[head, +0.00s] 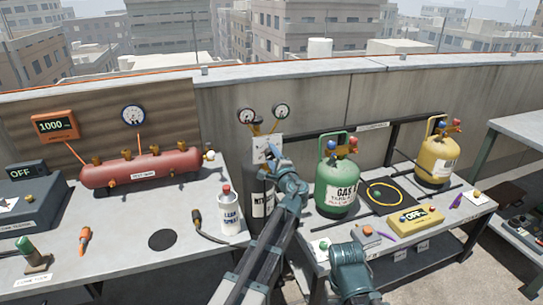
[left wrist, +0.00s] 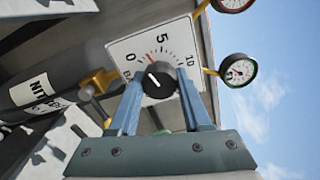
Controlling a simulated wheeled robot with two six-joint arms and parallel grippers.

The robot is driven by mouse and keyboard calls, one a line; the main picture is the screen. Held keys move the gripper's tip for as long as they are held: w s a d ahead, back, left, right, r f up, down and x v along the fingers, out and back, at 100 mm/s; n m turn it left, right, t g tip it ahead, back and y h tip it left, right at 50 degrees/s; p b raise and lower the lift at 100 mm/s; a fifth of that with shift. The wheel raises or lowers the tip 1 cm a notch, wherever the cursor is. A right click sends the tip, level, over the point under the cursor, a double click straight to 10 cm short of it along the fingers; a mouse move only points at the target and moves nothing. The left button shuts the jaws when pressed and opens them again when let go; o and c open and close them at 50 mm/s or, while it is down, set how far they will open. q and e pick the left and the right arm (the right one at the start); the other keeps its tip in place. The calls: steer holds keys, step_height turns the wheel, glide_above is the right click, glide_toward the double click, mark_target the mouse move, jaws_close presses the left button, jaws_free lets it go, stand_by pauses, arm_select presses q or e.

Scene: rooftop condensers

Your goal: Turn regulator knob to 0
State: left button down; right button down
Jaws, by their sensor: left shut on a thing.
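The regulator knob (left wrist: 159,84) is round and black with a white mark, on a white dial plate (left wrist: 125,45) numbered 0, 5 and 10. The mark points up-left, on the 0 side of the scale; its exact reading is hard to tell. My left gripper (left wrist: 156,76) is shut on the knob, one blue finger on each side. In the head view my left gripper (head: 273,156) is at the white plate (head: 262,148) above the dark nitrogen cylinder (head: 262,190) and hides the knob. My right gripper is out of view; only part of that arm shows.
Two gauges (head: 247,116) (head: 281,111) stand above the plate. A green gas bottle (head: 337,187) is close on the right, and a white leak spray can (head: 229,215) on the left. A red tank (head: 140,170) lies at the back left. The wall (head: 300,100) is behind.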

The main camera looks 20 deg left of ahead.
arm_select(q)
steer(key=n, duration=0.5)
steer(key=shift+n, duration=0.3)
stand_by(0.5)
steer(key=shift+c, duration=1.8)
jaws_free()
steer(key=v, duration=1.4)
